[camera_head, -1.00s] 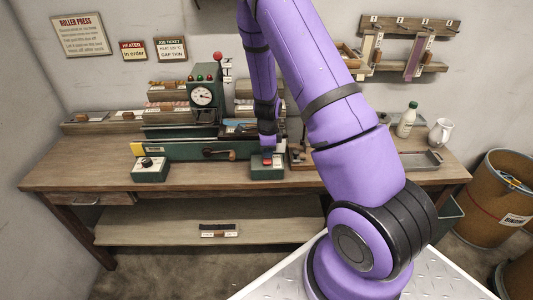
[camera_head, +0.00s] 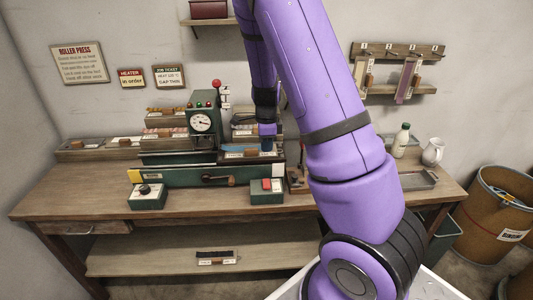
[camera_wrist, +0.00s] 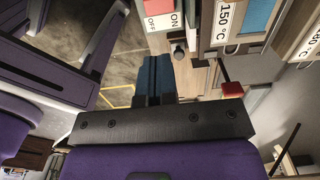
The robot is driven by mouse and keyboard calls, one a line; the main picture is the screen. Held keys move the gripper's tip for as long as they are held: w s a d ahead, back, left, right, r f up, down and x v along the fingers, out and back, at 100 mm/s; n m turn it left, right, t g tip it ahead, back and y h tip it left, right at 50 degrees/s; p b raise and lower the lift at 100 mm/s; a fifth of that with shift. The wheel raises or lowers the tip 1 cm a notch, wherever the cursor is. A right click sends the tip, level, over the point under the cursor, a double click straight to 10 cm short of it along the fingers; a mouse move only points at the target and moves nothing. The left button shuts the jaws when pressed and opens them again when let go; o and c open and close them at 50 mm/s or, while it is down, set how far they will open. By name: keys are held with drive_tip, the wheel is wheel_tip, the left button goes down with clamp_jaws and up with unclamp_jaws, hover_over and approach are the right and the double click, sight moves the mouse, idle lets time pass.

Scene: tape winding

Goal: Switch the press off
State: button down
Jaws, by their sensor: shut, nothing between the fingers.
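The green roller press (camera_head: 205,176) stands on the workbench, with a round gauge (camera_head: 201,122) and small lamps above it. A green switch box with a white top and red switch (camera_head: 267,185) sits at its front right. In the wrist view the red switch (camera_wrist: 158,7) is cut by the top edge, with OFF and ON labels; I cannot tell which side is pressed. My gripper (camera_head: 267,144) is shut and empty, above and behind the switch box, apart from it. Its blue fingers (camera_wrist: 153,78) are together in the wrist view.
A second box with a black knob (camera_head: 146,189) stands at the press's front left. A crank handle (camera_head: 218,180) sticks out between the boxes. A tray (camera_head: 417,181), bottle (camera_head: 401,141) and jug (camera_head: 433,152) are at the right.

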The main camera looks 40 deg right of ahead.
sight(265, 185)
drive_tip(key=shift+r, duration=0.1)
idle(0.3)
drive_tip(key=shift+s+a, duration=0.45)
drive_tip(key=shift+a, duration=0.2)
wheel_tip(265, 185, down, 14)
drive_tip(key=shift+f, duration=0.15)
idle(0.6)
